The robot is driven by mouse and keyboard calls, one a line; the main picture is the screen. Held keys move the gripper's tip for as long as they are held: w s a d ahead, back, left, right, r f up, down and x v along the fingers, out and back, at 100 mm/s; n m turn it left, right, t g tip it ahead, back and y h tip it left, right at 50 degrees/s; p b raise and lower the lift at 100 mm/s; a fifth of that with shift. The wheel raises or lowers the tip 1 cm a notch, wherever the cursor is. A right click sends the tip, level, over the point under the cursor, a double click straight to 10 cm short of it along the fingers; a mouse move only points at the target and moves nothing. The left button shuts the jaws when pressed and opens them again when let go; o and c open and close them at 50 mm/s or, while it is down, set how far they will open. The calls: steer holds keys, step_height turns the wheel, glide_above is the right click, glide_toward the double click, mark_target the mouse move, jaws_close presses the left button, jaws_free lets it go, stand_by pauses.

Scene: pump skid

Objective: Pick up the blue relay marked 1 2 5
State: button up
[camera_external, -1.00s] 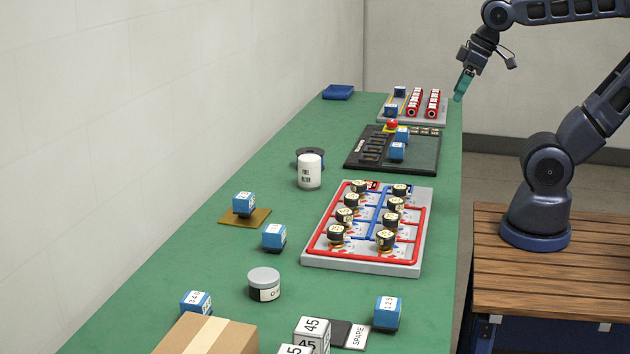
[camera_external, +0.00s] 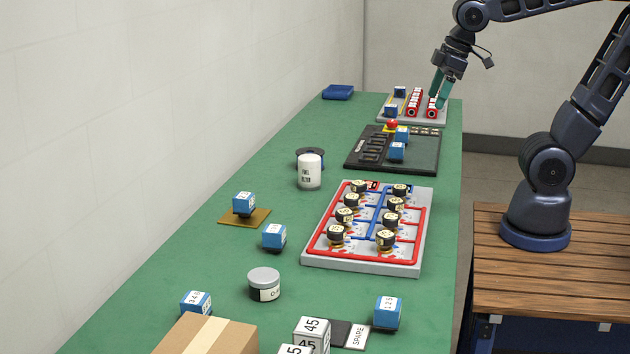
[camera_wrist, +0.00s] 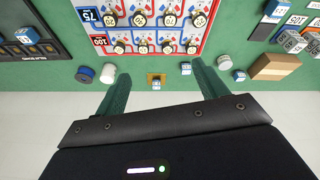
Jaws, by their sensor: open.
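The blue relay marked 1 2 5 (camera_external: 387,311) stands on the green table at the near right, beside the SPARE label. In the wrist view, a blue block in the matching place (camera_wrist: 272,8) shows at the top right edge, its mark unreadable. My gripper (camera_external: 438,98) has teal fingers, is open and appears empty. It is at the far end of the table, over or in front of the red cylinders in the external view, well away from the relay. Its spread fingers also show in the wrist view (camera_wrist: 160,72).
Other blue relays stand near the carton (camera_external: 210,335), on the tan mat (camera_external: 262,218) and beside it (camera_external: 274,237). Number cubes (camera_external: 312,334) and the SPARE label (camera_external: 357,337) lie left of the relay. The pipe board (camera_external: 415,262) and dark panel (camera_external: 425,160) lie between gripper and relay.

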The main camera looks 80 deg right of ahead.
steer(key=w+a+f+n+g, duration=0.1)
steer(key=w+a+f+n, duration=0.35)
steer(key=w+a, duration=0.4)
steer(key=n+g, duration=0.3)
steer(key=n, duration=0.8)
glide_toward(388, 304)
steer(key=shift+w+d+f+m, duration=0.25)
steer(key=shift+w+d+f, duration=0.1)
steer(key=shift+w+d, duration=0.1)
steer(key=shift+s+a+f, duration=0.2)
steer(key=shift+a+f, duration=0.15)
steer(key=shift+f, duration=0.2)
step_height(388, 304, down, 5)
steer(key=shift+r, duration=0.1)
steer(key=f, duration=0.2)
steer(key=s+f, duration=0.1)
steer(key=f, duration=0.1)
steer(key=shift+a+f, duration=0.1)
steer(key=shift+f, duration=0.1)
steer(key=shift+w+f, duration=0.1)
steer(key=shift+f, duration=0.45)
